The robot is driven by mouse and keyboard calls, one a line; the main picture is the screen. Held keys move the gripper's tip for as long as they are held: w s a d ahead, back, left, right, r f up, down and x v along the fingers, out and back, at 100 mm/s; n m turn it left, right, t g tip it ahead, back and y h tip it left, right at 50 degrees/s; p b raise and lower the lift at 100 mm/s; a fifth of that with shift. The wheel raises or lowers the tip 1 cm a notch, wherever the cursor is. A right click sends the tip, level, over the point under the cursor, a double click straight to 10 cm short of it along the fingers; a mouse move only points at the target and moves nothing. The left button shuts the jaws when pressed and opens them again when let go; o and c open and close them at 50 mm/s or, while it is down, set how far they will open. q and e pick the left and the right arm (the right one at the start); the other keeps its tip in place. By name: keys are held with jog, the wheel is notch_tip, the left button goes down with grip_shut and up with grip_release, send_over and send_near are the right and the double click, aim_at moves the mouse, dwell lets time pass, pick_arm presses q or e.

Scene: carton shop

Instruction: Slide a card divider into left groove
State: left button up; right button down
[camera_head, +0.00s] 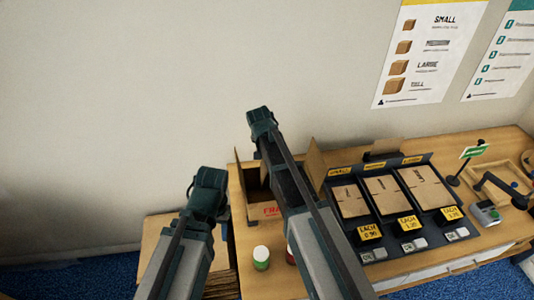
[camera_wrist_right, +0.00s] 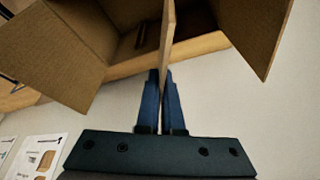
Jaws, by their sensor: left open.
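An open carton (camera_head: 270,210) with red print stands on the bench, partly hidden behind my right arm. Its raised flaps and dark inside also show in the right wrist view (camera_wrist_right: 65,55). My right gripper (camera_wrist_right: 160,78) is shut on a thin card divider (camera_wrist_right: 168,35), seen nearly edge-on. The divider reaches from the fingertips across the carton's opening. I cannot tell whether it sits in a groove; the grooves are not visible. In the head view my right gripper (camera_head: 262,122) is above the carton. My left gripper (camera_head: 208,188) is open and empty, left of the carton.
A black display rack (camera_head: 378,222) with flat cartons and yellow price tags stands right of the carton. A white jar with a green label (camera_head: 261,258) stands in front. A card reader (camera_head: 485,213) is farther right. The wall behind carries posters (camera_head: 432,50).

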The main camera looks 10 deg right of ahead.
aim_at(264, 171)
jog(key=s+n, duration=0.1)
jog(key=n, duration=0.1)
jog(key=s+n+y, duration=0.1)
jog(key=s+r+n+y, duration=0.1)
jog(key=n, duration=0.1)
jog(key=shift+s+a+n+t+p, duration=0.2)
jog(key=shift+a+n+t+p, duration=0.1)
jog(key=shift+a+t, duration=0.1)
jog(key=shift+f, duration=0.3)
notch_tip(264, 171, down, 16)
jog(key=b, duration=1.6)
jog(key=shift+f+b, duration=0.2)
jog(key=shift+b, duration=0.2)
jog(key=c, duration=1)
grip_release()
jog(key=shift+r, duration=0.2)
jog(key=p+v, duration=1.2)
jog(key=v, duration=0.1)
jog(key=shift+s+r+p, duration=0.1)
jog(key=shift+r+p, duration=0.1)
jog(key=shift+p, duration=0.2)
